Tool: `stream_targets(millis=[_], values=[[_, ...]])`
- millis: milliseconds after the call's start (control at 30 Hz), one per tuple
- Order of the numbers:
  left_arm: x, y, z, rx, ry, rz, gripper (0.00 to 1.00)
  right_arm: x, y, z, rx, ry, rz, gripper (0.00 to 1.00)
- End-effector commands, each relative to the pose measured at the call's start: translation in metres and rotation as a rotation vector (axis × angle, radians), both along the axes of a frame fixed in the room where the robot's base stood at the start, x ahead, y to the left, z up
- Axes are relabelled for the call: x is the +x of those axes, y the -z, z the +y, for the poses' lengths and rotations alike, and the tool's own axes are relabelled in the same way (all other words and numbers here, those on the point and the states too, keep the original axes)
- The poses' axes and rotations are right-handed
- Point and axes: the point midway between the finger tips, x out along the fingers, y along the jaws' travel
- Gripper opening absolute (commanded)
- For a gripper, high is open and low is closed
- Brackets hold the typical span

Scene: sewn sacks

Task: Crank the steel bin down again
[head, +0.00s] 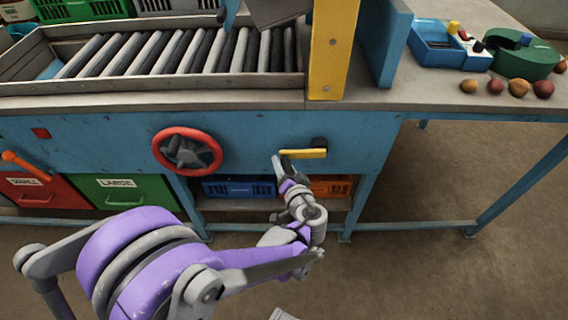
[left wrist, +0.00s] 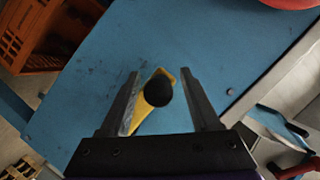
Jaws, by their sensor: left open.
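A yellow crank handle (head: 303,154) with a dark round part (head: 319,143) at its right end is on the blue front panel. In the left wrist view the yellow crank (left wrist: 157,92) shows behind a black knob (left wrist: 158,88). My left gripper (head: 281,170) is open, just below and left of the crank in the head view. In the left wrist view its fingers (left wrist: 160,98) stand on either side of the knob, with gaps visible. A grey metal piece (head: 278,10), perhaps the steel bin, is cut off at the top edge. My right gripper is out of view.
A red handwheel (head: 187,152) sits left of the crank. Blue (head: 235,188) and orange (head: 330,187) crates are under the bench. A roller conveyor (head: 170,52) and yellow post (head: 332,50) stand above. Floor at right is clear.

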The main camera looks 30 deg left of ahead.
Motion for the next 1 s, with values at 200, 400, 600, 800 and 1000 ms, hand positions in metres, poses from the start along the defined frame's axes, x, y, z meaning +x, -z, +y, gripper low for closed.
stream_targets(millis=[200,400,600,800,1000], values=[[0.015,0.007,0.016,0.000,-0.001,0.001,0.63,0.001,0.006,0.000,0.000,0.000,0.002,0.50],[0.017,0.007,0.018,-0.001,0.001,0.000,0.63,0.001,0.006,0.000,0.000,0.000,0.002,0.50],[0.017,0.007,0.018,-0.001,0.001,0.000,0.51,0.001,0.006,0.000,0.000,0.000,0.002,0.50],[0.016,0.007,0.017,-0.001,0.001,0.000,0.14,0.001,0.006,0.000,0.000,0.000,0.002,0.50],[0.017,0.007,0.017,-0.001,0.002,0.000,0.00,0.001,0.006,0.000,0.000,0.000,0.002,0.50]])
